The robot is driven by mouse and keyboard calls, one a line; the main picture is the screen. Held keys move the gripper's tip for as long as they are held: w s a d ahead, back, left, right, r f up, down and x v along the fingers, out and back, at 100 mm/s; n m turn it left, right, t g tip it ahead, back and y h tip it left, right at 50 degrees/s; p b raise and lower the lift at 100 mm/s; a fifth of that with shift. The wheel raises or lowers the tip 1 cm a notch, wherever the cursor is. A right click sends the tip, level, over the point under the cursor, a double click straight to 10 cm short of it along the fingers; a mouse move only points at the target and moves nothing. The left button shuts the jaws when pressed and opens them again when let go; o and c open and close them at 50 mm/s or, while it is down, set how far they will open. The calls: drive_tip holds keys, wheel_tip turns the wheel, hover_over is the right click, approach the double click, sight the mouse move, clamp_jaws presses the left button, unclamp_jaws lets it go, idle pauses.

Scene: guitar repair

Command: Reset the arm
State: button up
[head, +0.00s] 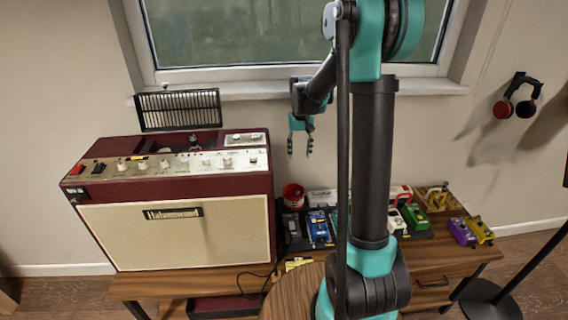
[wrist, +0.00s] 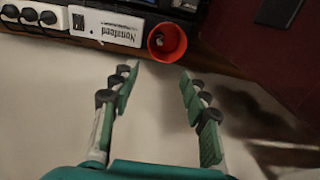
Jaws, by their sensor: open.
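My gripper (head: 300,144) hangs with its fingers down, above the back of the wooden table and to the right of the amplifier, in front of the wall below the window. In the wrist view my gripper (wrist: 158,95) is open, with its two green and black fingers apart and nothing between them. A red cup (wrist: 167,42) lies beyond the fingertips in the wrist view. The same red cup (head: 293,195) stands at the back of the table in the head view. My arm hides part of the table's middle.
A maroon amplifier (head: 180,230) fills the table's left side, with a dark grille panel (head: 178,110) upright behind it. Several pedals, including a blue one (head: 319,228) and a purple one (head: 461,232), are on the right. A power strip (wrist: 105,26) lies near the cup. Headphones (head: 518,97) hang on the wall.

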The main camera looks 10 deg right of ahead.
drive_tip(key=shift+s, duration=0.1)
drive_tip(key=s+d+f+t, duration=0.2)
drive_tip(key=s, duration=1.2)
drive_tip(key=s+d+f+t, duration=0.2)
drive_tip(key=s, duration=1.1)
drive_tip(key=shift+s, duration=0.4)
